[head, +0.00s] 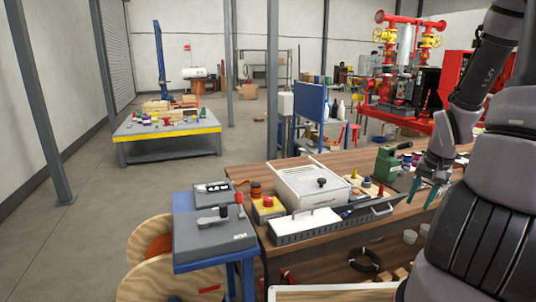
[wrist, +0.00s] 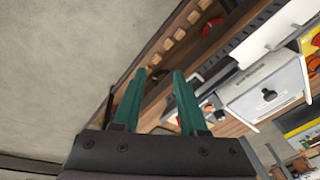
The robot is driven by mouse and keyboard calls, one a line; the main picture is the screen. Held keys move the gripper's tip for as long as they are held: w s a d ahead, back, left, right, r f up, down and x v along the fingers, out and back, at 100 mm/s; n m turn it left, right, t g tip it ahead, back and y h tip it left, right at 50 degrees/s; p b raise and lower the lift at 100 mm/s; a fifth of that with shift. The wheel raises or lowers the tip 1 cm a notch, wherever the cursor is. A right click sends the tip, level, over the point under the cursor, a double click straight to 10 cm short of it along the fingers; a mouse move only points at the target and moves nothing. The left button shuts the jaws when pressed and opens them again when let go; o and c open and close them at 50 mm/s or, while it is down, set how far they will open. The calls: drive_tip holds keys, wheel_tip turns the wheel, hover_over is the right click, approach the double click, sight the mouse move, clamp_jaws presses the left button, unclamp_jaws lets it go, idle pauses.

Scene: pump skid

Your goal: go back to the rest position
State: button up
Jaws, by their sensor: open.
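My gripper (head: 422,194) hangs over the right part of the wooden workbench (head: 378,222), at the end of my arm, which comes in from the right edge of the head view. In the wrist view its two teal fingers (wrist: 157,76) are apart, with nothing between them. The wrist view shows the bench edge and the floor beneath them. No object is in contact with the fingers as far as I can see.
The bench holds a white box (head: 312,186) with a black knob, a grey tray with a handle (head: 335,222), a red-button box (head: 267,207) and a green device (head: 387,164). A grey control unit (head: 214,238) stands at left. Open floor (head: 85,245) lies further left.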

drive_tip(key=s+a+r+n+t, duration=0.1)
drive_tip(key=s+a+r, duration=0.2)
drive_tip(key=a+r, duration=0.3)
drive_tip(key=s+a+r+n+t+y, duration=0.1)
drive_tip(key=s+a+r, duration=0.3)
drive_tip(key=r, duration=0.9)
drive_tip(key=s+a+r+t, duration=0.2)
drive_tip(key=s+a+r, duration=0.1)
drive_tip(key=a+r, duration=0.5)
wheel_tip(320, 180, up, 2)
drive_tip(key=shift+s+a+n+t+y, duration=0.25)
drive_tip(key=shift+s+n+t+y, duration=0.05)
drive_tip(key=shift+n+y, duration=0.1)
